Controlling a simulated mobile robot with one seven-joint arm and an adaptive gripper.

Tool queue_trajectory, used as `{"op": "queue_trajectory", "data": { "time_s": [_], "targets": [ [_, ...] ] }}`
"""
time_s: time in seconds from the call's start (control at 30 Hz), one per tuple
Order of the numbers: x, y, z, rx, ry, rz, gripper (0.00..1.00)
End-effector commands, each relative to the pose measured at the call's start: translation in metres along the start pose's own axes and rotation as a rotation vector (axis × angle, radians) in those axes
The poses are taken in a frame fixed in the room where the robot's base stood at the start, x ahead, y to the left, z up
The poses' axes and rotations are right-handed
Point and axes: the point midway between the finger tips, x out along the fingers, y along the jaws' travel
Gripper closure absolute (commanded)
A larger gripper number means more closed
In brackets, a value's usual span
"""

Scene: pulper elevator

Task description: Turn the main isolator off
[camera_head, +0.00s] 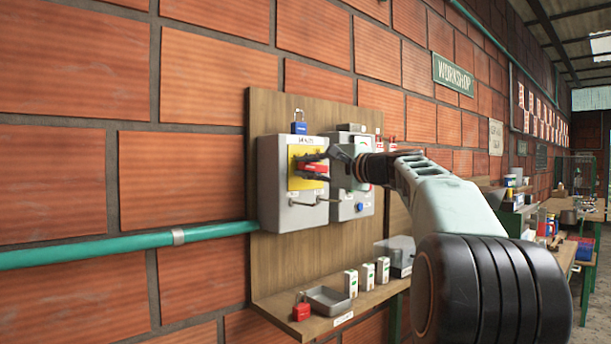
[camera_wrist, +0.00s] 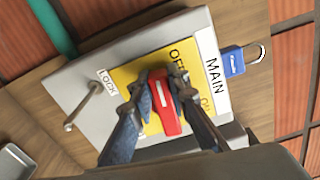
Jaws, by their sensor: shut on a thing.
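The main isolator is a grey box (camera_head: 284,195) on a wooden board, with a yellow plate (camera_wrist: 128,77) and a red rotary handle (camera_wrist: 166,112). The handle also shows in the head view (camera_head: 314,170). A MAIN label (camera_wrist: 213,75) and OFF and ON lettering are at the plate's edge. My gripper (camera_wrist: 163,93) is shut on the handle, one finger on each side. It also shows in the head view (camera_head: 325,160), partly covering the handle.
A blue padlock (camera_head: 299,127) hangs above the box. A metal rod (camera_wrist: 83,105) sticks out below the plate. A second grey box (camera_head: 351,207) stands close at right. The shelf below holds a red padlock (camera_head: 301,308), a tray (camera_head: 327,300) and small white boxes.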

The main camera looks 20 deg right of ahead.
Motion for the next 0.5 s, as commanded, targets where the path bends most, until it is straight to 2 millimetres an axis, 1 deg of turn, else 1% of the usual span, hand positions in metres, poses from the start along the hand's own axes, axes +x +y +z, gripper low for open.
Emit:
{"op": "queue_trajectory", "data": {
  "time_s": [0.03,0.3,0.5],
  "targets": [
    [-0.0026,0.0086,-0.0126,-0.022,0.023,0.005,1.00],
    [-0.0032,0.0067,-0.0126,-0.117,0.024,0.004,1.00],
    [-0.0037,0.0045,-0.0123,-0.140,0.025,0.002,1.00]
  ]
}}
